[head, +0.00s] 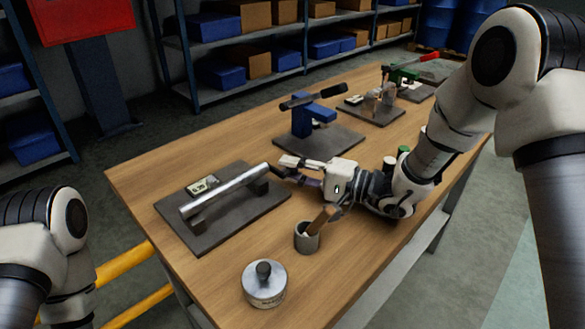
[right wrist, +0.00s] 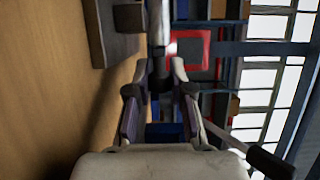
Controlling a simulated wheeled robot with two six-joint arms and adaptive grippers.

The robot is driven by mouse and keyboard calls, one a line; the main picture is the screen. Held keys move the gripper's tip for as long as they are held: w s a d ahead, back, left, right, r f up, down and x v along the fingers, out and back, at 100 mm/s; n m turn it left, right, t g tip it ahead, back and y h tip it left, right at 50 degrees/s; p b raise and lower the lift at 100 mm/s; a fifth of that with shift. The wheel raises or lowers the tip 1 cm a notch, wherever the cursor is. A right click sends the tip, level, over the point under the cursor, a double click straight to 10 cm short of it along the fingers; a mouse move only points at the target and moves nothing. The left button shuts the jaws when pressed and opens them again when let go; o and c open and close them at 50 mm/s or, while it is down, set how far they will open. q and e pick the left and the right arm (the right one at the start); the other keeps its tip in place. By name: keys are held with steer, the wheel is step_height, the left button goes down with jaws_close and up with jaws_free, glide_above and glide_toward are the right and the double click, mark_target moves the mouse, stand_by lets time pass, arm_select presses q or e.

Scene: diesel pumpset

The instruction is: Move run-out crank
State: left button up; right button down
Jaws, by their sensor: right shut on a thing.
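The run-out fixture is a dark base plate (head: 245,213) at the left of the bench, with a silver shaft (head: 222,192) lying across two supports. A small display card (head: 202,186) reading about 0.25 is behind the shaft. My right gripper (head: 296,172) is at the shaft's right end, shut on a dark crank part. In the right wrist view this crank (right wrist: 160,72) is between the fingers of my right gripper (right wrist: 160,88), in line with the pale shaft (right wrist: 158,22). The fingers hide much of the crank. My left arm shows at the lower left, but its gripper is out of view.
A blue press (head: 313,119) with a black handle stands behind my right gripper. A grey cup (head: 307,238) holding a wooden-handled tool and a silver knobbed pot (head: 264,285) stand in front. More fixtures are at the far end.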

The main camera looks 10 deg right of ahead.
steer(key=shift+r, duration=0.15)
steer(key=shift+r+m+g+h+p, duration=0.4)
steer(key=shift+r+g+h+p, duration=0.35)
steer(key=shift+p, duration=0.45)
steer(key=w+r+m+g+h+p, duration=0.1)
steer(key=g+h+p, duration=0.2)
steer(key=p, duration=0.6)
steer(key=w+a+m+g+h+p, duration=0.1)
steer(key=g+h+p, duration=0.1)
steer(key=p, duration=0.7)
steer(key=w+a+r+m+g+h+p, duration=0.1)
steer(key=g+h+p, duration=0.2)
steer(key=p, duration=0.6)
steer(key=shift+w+r+g+h, duration=0.15)
steer(key=shift+r+g+h, duration=0.2)
steer(key=shift+g, duration=0.5)
steer(key=shift+w+a+m+g+h, duration=0.2)
steer(key=shift+m+g+h, duration=0.1)
steer(key=shift+g+h, duration=0.15)
steer(key=shift+s+f+g, duration=0.1)
steer(key=shift+g, duration=0.15)
steer(key=c, duration=1)
jaws_free()
